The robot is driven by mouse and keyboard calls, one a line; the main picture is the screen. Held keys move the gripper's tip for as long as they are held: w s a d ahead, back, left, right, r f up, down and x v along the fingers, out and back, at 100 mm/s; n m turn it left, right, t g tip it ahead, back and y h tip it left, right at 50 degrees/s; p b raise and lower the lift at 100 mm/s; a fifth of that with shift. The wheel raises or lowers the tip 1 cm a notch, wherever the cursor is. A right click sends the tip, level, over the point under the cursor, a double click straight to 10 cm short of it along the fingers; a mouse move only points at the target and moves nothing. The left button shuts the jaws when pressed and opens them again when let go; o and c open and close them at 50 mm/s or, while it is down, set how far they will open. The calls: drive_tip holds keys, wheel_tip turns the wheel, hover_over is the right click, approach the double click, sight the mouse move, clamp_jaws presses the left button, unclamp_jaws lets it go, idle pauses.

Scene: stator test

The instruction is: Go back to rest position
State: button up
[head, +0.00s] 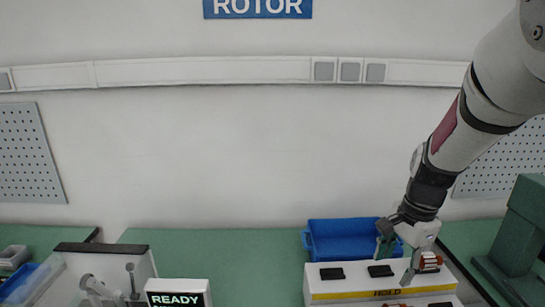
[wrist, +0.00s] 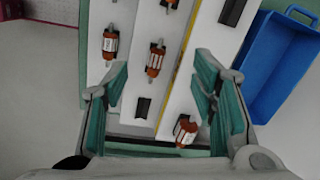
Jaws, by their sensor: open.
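My gripper (head: 399,262) is open over the white HOLD fixture (head: 325,285) at the lower right of the head view. In the wrist view its two teal-padded fingers (wrist: 160,72) stand wide apart with nothing gripped. An orange and silver rotor (head: 429,261) is beside the gripper in the head view. In the wrist view several rotors lie on white fixture strips: one (wrist: 154,60) shows between the fingertips, one (wrist: 185,130) near the right finger, and one (wrist: 110,42) at the upper left. My arm reaches down from the upper right of the head view.
A blue bin (head: 345,228) stands behind the fixture, and also shows in the wrist view (wrist: 262,75). A white READY box (head: 178,287) is at lower left. A green machine (head: 520,235) stands at right. The green bench (head: 225,255) is bare in the middle.

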drive_tip(key=s+a+r+n+t, duration=0.2)
drive_tip(key=s+a+r+n, duration=0.2)
drive_tip(key=s+r+n, duration=0.3)
drive_tip(key=s+a+r+n+t, duration=0.2)
drive_tip(key=s+a+r+n, duration=0.2)
drive_tip(key=s+r+n, duration=0.3)
drive_tip(key=s+n, duration=0.1)
drive_tip(key=s, duration=0.3)
drive_tip(key=shift+s+a+r+h, duration=0.4)
